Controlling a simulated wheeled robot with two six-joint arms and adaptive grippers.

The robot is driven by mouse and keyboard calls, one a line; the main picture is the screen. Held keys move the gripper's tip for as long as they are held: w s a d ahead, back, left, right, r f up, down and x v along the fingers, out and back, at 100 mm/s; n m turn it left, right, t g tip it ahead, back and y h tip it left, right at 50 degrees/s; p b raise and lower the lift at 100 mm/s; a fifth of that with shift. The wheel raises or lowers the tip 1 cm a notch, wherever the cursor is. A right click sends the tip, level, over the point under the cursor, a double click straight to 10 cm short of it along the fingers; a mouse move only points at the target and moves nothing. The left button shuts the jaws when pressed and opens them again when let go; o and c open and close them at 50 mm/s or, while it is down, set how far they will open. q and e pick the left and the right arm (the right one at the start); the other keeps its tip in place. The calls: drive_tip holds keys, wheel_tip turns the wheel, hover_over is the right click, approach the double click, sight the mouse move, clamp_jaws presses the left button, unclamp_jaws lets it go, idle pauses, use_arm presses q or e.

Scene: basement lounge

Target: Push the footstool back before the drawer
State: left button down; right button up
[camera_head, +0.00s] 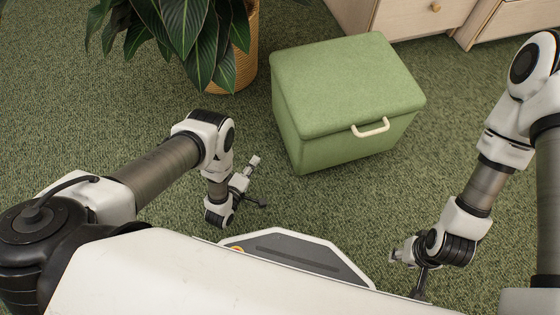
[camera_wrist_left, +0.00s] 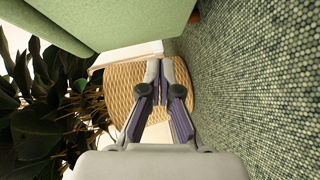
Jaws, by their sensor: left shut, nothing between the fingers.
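The green footstool (camera_head: 345,90), box-shaped with a padded lid and a cream handle on its front, stands upright on the carpet in the head view. It also fills the upper left of the left wrist view (camera_wrist_left: 110,22). The pale wooden drawer (camera_head: 420,16) with a round knob is behind it at the top. My left gripper (camera_head: 250,180) is low by the footstool's near left corner; its fingers are together and empty in the left wrist view (camera_wrist_left: 160,68). My right gripper (camera_head: 408,272) is low at the front right, apart from the footstool; its fingers are unclear.
A leafy plant (camera_head: 190,35) in a woven basket (camera_head: 238,60) stands left of the footstool, with a narrow gap between. The basket also lies ahead of the fingers in the left wrist view (camera_wrist_left: 120,88). Another wooden cabinet front (camera_head: 515,20) is at top right. Carpet right of the footstool is clear.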

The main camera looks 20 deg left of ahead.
use_arm(q)
wheel_tip(320, 180, down, 4)
drive_tip(key=n+t+b, duration=0.1)
drive_tip(key=b, duration=0.5)
approach(285, 135)
drive_tip(key=w+a+f, duration=0.1)
drive_tip(key=w+a, duration=0.1)
drive_tip(key=w, duration=0.2)
drive_tip(key=d, duration=0.1)
drive_tip(key=w+d+b, duration=0.1)
drive_tip(key=shift+w+d+n+t+h+b, duration=0.3)
drive_tip(key=shift+d+n+t, duration=0.05)
drive_tip(key=shift+n+t, duration=0.05)
drive_tip(key=shift+w+d+r, duration=0.1)
drive_tip(key=shift+d+r, duration=0.05)
drive_tip(key=shift+r, duration=0.05)
use_arm(e)
wheel_tip(285, 135, down, 10)
